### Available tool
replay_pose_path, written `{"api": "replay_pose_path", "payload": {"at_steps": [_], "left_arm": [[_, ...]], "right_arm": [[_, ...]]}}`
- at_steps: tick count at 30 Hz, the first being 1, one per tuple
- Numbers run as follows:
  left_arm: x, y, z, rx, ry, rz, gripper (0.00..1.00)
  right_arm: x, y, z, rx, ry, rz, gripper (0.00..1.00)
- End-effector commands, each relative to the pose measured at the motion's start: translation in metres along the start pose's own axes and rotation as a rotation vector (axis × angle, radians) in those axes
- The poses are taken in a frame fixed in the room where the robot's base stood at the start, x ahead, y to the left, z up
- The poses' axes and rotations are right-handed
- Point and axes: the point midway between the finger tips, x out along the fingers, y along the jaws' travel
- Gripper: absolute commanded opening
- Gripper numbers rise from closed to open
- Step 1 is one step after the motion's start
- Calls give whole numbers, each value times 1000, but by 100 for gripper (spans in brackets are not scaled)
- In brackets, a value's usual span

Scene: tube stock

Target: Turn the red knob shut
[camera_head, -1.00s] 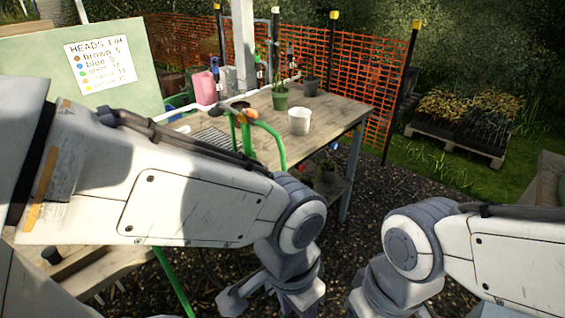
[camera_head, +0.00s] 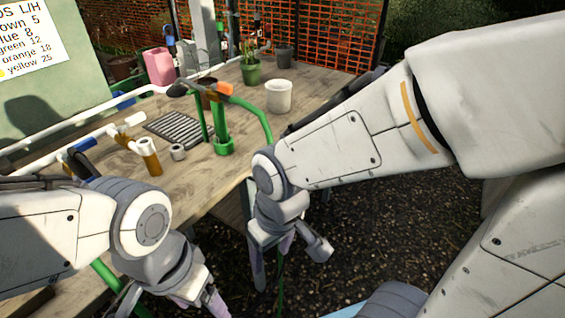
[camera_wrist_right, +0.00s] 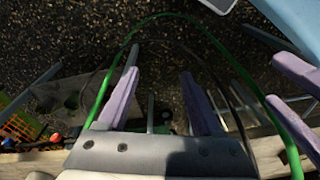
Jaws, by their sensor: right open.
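My right gripper (camera_head: 288,258) hangs in front of the table's near edge, above the dark gravel. In the right wrist view the same gripper (camera_wrist_right: 160,75) has its fingers spread with nothing between them. A small red round thing (camera_wrist_right: 55,137) shows at the lower left there, off to the side of the fingers; I cannot tell for sure that it is the red knob. No red knob can be made out in the head view. My left gripper (camera_head: 203,297) is low at the bottom edge; its purple fingers (camera_wrist_right: 290,95) stand apart in the right wrist view.
The wooden table (camera_head: 215,190) carries a white pot (camera_head: 279,96), a potted plant (camera_head: 250,68), a pink container (camera_head: 159,66) and a green stand (camera_head: 222,140) with an orange-tipped tool. A green hose (camera_wrist_right: 240,65) loops around my right gripper's picture. Gravel right of the table is free.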

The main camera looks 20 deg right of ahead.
Motion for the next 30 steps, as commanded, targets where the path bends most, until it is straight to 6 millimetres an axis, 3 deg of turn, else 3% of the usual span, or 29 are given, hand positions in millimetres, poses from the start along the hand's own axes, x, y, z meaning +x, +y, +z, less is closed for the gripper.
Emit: {"api": "replay_pose_path", "payload": {"at_steps": [1,5,8,9,15,18,21,25,30], "left_arm": [[42,-3,2,0,-1,0,79],[82,-6,5,0,-1,0,79],[109,-8,6,0,0,0,79],[117,-8,6,0,0,0,79],[123,-9,6,0,0,0,79],[122,-9,6,0,0,0,79],[122,-9,6,0,0,0,79],[122,-9,6,0,0,0,79],[122,-9,6,0,0,0,79]], "right_arm": [[49,21,-4,70,15,17,67],[103,74,-22,195,89,72,67],[138,129,-44,268,187,140,67],[148,156,-56,283,243,175,67],[145,262,-127,211,563,309,67],[135,302,-161,114,747,331,67],[124,330,-187,-6,945,305,67],[112,344,-194,-150,1174,206,67],[101,342,-175,-268,1366,51,67]]}}
